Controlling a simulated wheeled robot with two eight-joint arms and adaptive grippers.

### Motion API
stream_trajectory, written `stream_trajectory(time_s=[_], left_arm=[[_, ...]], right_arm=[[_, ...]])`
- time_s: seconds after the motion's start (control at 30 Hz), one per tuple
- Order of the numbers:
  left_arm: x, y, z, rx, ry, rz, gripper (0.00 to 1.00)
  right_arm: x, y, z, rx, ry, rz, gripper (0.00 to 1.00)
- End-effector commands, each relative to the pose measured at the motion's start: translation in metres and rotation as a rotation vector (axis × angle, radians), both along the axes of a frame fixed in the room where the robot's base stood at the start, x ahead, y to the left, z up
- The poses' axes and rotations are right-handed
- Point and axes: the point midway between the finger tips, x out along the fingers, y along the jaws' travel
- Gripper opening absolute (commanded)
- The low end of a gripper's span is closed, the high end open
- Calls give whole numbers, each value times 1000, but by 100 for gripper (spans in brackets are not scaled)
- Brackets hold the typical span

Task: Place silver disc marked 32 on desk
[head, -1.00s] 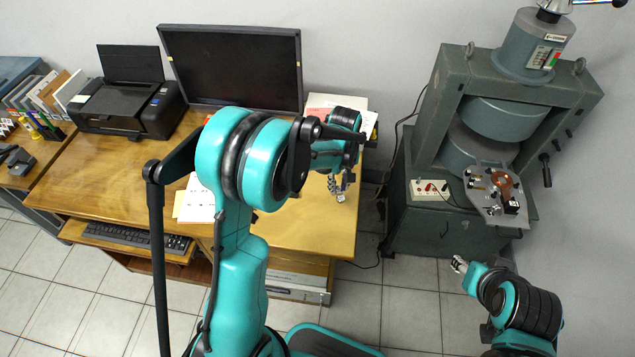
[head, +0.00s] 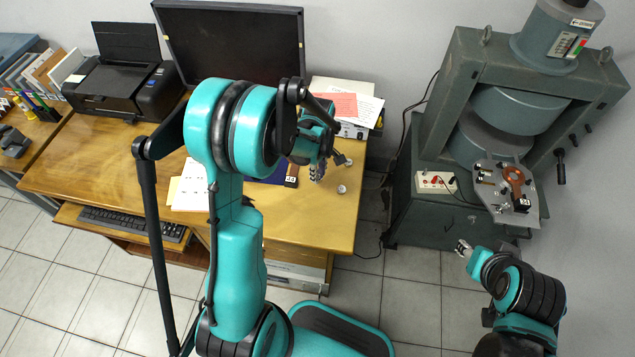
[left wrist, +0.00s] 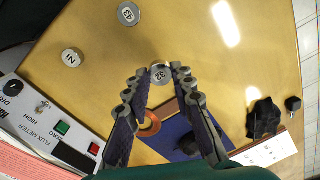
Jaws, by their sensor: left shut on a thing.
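The silver disc marked 32 (left wrist: 160,74) is between the fingertips of my left gripper (left wrist: 158,82), which is shut on it. In the head view this gripper (head: 317,176) is over the right part of the wooden desk (head: 310,228). I cannot tell whether the disc touches the desk top. My right gripper (head: 462,248) is over the floor, in front of the press, away from the desk; its fingers are too small to judge.
Two other silver discs, one marked N or Z (left wrist: 71,57) and one with a number (left wrist: 128,13), lie on the desk. A flux meter (left wrist: 45,125), a blue mat (left wrist: 172,137) with a copper ring, and black parts (left wrist: 264,118) are near. A press (head: 480,110) stands right.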

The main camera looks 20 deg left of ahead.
Motion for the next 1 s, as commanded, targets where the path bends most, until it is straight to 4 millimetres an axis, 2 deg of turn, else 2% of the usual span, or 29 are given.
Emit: stream_trajectory(time_s=[0.17,0.37,0.77,0.8,0.83,1.0], left_arm=[[-3,2,-12,0,0,-1,0],[-2,2,-42,0,0,-1,0],[-3,2,-46,0,0,-1,0],[-3,2,-45,0,0,-1,34],[-3,2,-45,0,0,-1,42],[-3,2,-44,0,0,-1,45]], right_arm=[[0,0,-6,0,0,0,40],[0,0,-21,0,0,0,40],[0,0,-24,0,0,0,40],[0,0,-23,0,0,0,40],[0,0,-23,0,0,0,40],[0,0,-22,0,0,0,40]])
